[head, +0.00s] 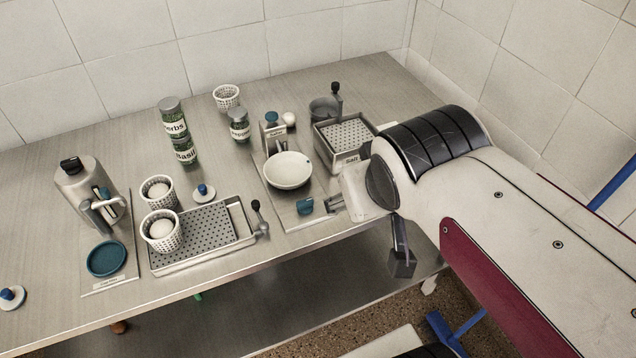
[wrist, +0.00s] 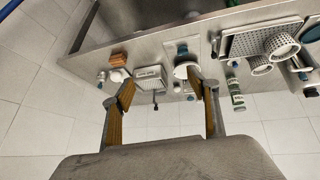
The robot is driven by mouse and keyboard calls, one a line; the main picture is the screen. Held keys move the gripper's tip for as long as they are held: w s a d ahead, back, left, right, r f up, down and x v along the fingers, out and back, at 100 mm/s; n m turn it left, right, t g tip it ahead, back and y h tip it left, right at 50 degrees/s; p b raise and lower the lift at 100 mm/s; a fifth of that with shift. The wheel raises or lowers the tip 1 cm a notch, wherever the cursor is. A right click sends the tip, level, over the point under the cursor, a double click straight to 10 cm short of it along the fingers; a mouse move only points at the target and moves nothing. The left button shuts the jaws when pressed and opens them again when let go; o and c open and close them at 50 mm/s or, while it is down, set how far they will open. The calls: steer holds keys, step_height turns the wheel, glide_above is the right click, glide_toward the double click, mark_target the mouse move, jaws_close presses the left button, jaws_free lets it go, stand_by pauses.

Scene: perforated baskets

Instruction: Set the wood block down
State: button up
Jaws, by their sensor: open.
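The wood block (wrist: 118,58) is orange-brown and shows in the wrist view, near the table's edge, beside a small white item (wrist: 119,74). In the head view I cannot make it out; my arm covers that part of the table. My gripper (wrist: 158,86) is open in the wrist view, its two brown-padded fingers spread wide with nothing between them in its grasp. The block lies beyond the left fingertip and appears apart from it. In the head view my arm reaches in from the right, over the table's right end.
Tiled walls stand behind and right. The table's left back area is clear.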

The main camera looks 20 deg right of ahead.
steer(key=s+a+f+n+y, duration=0.1)
steer(key=s+a+y, duration=0.1)
steer(key=s+a, duration=0.2)
steer(key=shift+a+g, duration=0.4)
steer(key=shift+a, duration=0.6)
stand_by(0.4)
